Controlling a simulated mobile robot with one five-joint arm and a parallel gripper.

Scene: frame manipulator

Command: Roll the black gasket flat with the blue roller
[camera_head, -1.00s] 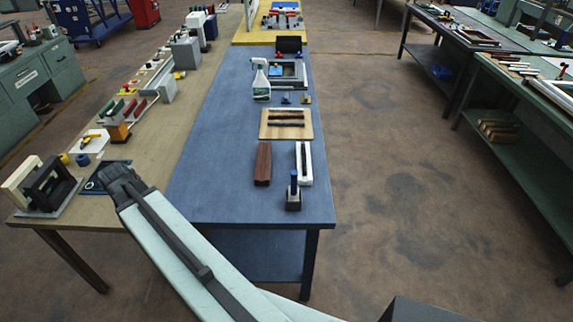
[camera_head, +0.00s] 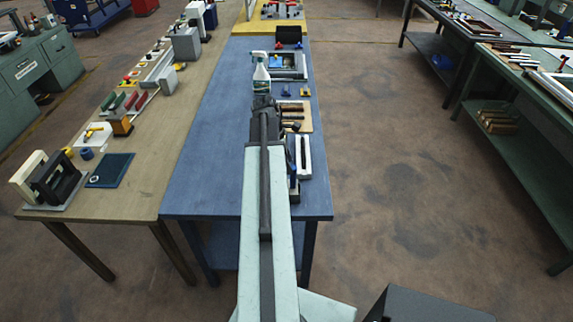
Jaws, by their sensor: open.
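A tan board (camera_head: 307,106) lies on the blue table, partly hidden behind my arm. Dark strips (camera_head: 293,113) lie on it; the black gasket may be among them, but they are too small to tell. A blue upright piece in a dark base (camera_head: 294,190) stands near the table's front, mostly hidden behind my arm. It may be the blue roller, but I cannot tell. My gripper (camera_head: 263,102) is open above the table, at the board's left side in the picture. Its fingers are hard to make out, and I see nothing held.
A white slotted block (camera_head: 304,157) lies right of my arm. A spray bottle (camera_head: 260,75) shows just beyond my gripper, with a grey frame (camera_head: 292,66) behind. The blue table's left front (camera_head: 205,185) is clear. A brown bench (camera_head: 140,180) adjoins on the left.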

